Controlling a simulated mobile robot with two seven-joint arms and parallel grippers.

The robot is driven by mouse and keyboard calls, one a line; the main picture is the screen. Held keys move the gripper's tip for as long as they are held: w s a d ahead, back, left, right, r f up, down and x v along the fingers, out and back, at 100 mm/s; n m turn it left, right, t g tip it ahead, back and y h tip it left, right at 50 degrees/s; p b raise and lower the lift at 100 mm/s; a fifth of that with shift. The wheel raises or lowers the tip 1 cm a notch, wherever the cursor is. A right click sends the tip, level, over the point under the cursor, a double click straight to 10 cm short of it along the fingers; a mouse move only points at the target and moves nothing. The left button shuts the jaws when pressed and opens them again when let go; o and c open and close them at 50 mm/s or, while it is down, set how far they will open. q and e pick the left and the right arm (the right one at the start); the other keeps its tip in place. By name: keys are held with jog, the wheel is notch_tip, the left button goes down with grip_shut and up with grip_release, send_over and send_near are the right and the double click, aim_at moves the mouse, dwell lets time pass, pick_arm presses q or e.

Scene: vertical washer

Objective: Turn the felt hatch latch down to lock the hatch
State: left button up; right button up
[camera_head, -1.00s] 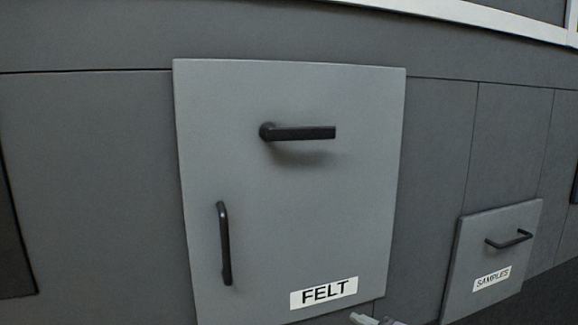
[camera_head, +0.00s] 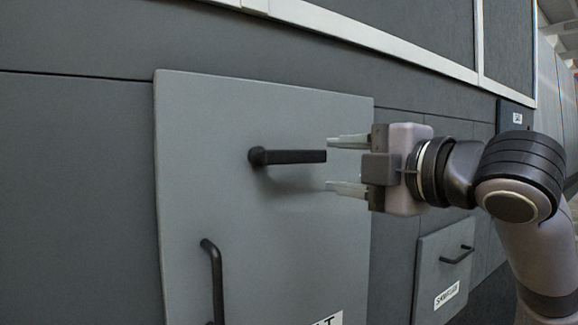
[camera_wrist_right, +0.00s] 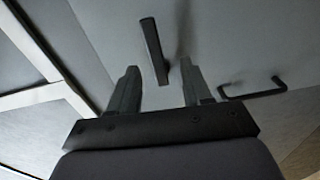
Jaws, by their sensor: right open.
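The felt hatch (camera_head: 265,245) is a grey panel with a label at its bottom edge, partly cut off in the head view. Its black latch (camera_head: 290,156) points horizontally to the right from a round pivot. My right gripper (camera_head: 345,165) is open, just right of the latch's free end, with one finger above the latch's height and one below. In the right wrist view, the latch (camera_wrist_right: 153,50) lies between and ahead of the two open fingers (camera_wrist_right: 158,90). I see no contact. My left gripper is not in view.
A black vertical handle (camera_head: 215,280) is at the hatch's lower left; it also shows in the wrist view (camera_wrist_right: 252,94). A smaller samples hatch (camera_head: 442,270) with its own handle is at the lower right, below my right arm. A pale rail (camera_head: 370,50) runs above.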

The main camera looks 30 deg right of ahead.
aim_at(307, 157)
jog(key=w, duration=0.6)
jog(key=shift+w+a+r+p, duration=0.15)
jog(key=shift+a+r+p, duration=0.1)
jog(key=shift+r+p, duration=0.1)
jog(key=shift+c, duration=0.3)
grip_shut()
